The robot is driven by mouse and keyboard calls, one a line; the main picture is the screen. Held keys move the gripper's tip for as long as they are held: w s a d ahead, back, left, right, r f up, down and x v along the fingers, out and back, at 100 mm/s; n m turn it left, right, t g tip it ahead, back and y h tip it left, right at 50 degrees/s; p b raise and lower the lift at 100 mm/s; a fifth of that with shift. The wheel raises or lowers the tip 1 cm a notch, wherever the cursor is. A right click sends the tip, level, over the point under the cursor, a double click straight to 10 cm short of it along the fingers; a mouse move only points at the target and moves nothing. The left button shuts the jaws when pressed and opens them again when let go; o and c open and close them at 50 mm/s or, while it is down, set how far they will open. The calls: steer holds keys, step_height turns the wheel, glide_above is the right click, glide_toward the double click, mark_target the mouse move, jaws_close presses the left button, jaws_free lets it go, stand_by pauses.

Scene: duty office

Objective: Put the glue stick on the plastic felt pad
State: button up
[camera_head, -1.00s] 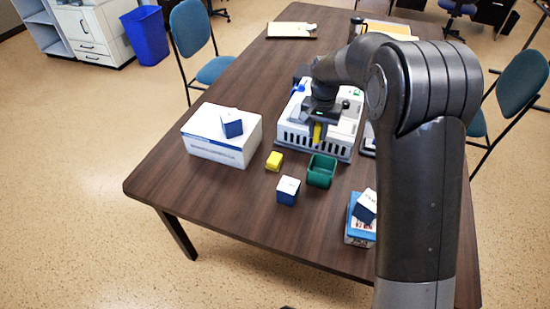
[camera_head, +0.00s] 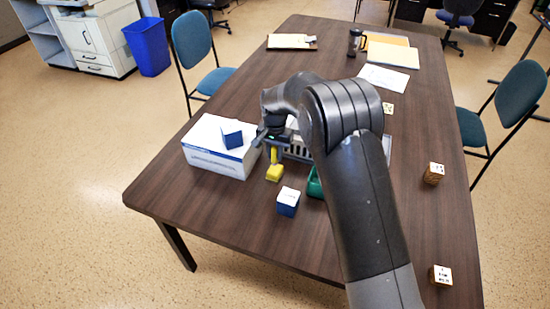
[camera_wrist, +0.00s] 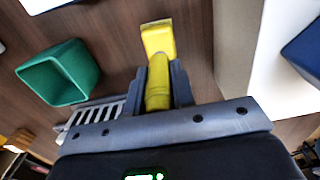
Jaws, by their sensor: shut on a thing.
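My gripper (camera_head: 273,147) is shut on the yellow glue stick (camera_head: 274,156), which points down from the jaws. In the wrist view the glue stick (camera_wrist: 157,92) sits between the two fingers. Just beyond its tip is a small yellow block (camera_head: 274,173), probably the plastic felt pad, which also shows in the wrist view (camera_wrist: 158,38). The stick's tip overlaps the block in both views; I cannot tell if they touch.
Left of the gripper stands a white box (camera_head: 210,160) with a blue cube (camera_head: 232,134) on it. A blue-and-white cube (camera_head: 288,202) and a green open holder (camera_wrist: 60,74) are close by.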

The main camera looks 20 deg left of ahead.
steer(key=shift+f, duration=1.3)
steer(key=shift+f, duration=0.15)
steer(key=o, duration=0.9)
steer(key=shift+o, duration=0.2)
step_height(320, 180, up, 12)
steer(key=shift+f, duration=0.2)
steer(key=shift+r, duration=0.35)
